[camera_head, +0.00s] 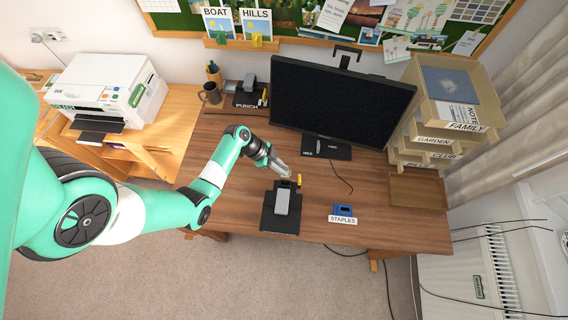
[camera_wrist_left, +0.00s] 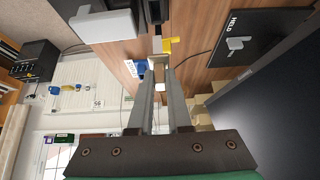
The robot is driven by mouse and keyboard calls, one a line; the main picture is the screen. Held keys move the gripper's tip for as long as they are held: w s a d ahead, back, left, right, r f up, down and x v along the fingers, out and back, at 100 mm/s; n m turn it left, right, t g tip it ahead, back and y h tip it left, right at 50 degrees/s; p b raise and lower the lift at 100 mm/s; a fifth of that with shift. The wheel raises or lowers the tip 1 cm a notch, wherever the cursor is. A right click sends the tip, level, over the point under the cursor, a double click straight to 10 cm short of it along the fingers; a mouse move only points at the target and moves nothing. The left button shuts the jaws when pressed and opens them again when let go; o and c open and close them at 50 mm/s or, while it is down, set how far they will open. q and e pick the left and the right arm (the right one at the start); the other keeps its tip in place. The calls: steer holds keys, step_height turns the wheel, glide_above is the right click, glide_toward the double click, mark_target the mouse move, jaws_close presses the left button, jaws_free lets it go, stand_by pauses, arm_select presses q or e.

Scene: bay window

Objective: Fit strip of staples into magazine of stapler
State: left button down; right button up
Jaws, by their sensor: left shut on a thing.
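The stapler (camera_head: 282,203), with a grey top, sits on a black base or mat (camera_head: 270,224) near the front of the desk. Part of its grey body shows at the upper left in the left wrist view (camera_wrist_left: 104,24), beside a dark part. A small yellow piece (camera_head: 299,180) stands just beyond it; it also shows in the wrist view (camera_wrist_left: 171,44). My left gripper (camera_head: 284,174) is just above the stapler's far end. In the wrist view its fingers (camera_wrist_left: 161,70) are shut on a small pale strip of staples (camera_wrist_left: 159,74), mostly hidden between them. My right gripper is out of view.
A blue box (camera_head: 343,210) with a STAPLES label lies right of the stapler. The monitor (camera_head: 335,105) stands behind, with a cable on the desk. The desk's left front is clear.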

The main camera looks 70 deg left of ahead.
arm_select(q)
steer(key=shift+r+p, duration=0.15)
steer(key=shift+p, duration=0.2)
steer(key=shift+f+b, duration=1.6)
steer(key=shift+f, duration=1.45)
steer(key=shift+p, duration=0.45)
steer(key=shift+p, duration=0.4)
